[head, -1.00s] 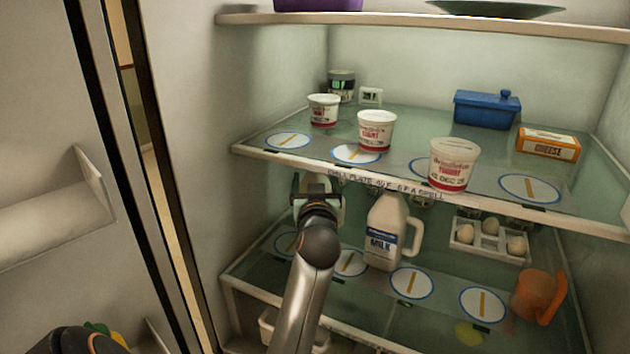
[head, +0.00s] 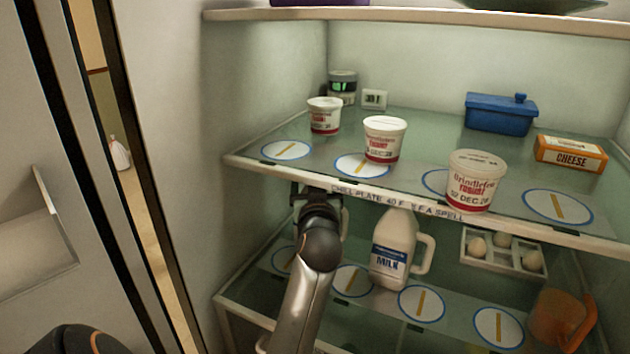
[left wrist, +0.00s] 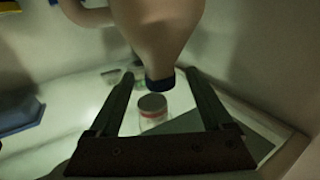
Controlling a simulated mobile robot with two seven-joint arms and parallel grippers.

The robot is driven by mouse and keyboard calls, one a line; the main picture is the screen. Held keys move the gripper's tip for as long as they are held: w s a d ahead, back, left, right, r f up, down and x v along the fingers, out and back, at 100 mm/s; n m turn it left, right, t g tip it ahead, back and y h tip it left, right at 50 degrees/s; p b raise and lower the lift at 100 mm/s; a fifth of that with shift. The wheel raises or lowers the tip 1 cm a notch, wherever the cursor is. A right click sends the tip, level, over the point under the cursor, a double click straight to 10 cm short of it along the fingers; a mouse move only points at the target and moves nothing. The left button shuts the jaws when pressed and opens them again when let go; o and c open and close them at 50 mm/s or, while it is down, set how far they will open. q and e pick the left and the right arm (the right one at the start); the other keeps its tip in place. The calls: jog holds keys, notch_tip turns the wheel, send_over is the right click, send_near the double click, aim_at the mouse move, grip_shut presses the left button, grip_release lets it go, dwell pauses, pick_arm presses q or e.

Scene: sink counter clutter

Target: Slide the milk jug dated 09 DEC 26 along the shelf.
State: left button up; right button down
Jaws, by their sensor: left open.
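A white milk jug (head: 391,250) with a blue MILK label stands upright on the lower shelf (head: 255,312), its handle to the right. I cannot read a date on it. My left gripper (head: 320,193) is under the front edge of the upper shelf, just left of the jug; the arm partly hides it. In the left wrist view the jug (left wrist: 158,30) appears upside down, blue cap downward, in front of the open fingers. It overlaps the gap between them; I cannot tell whether they touch it. My right gripper is not in view.
Round marked discs lie along the lower shelf, one (head: 422,303) right of the jug. An egg tray (head: 505,262) and an orange pitcher (head: 556,318) are farther right. The upper shelf edge (head: 400,200), with yogurt cups (head: 476,182) above, limits headroom.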

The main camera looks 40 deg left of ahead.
pick_arm(q)
grip_shut()
dwell(0.8)
dwell(0.7)
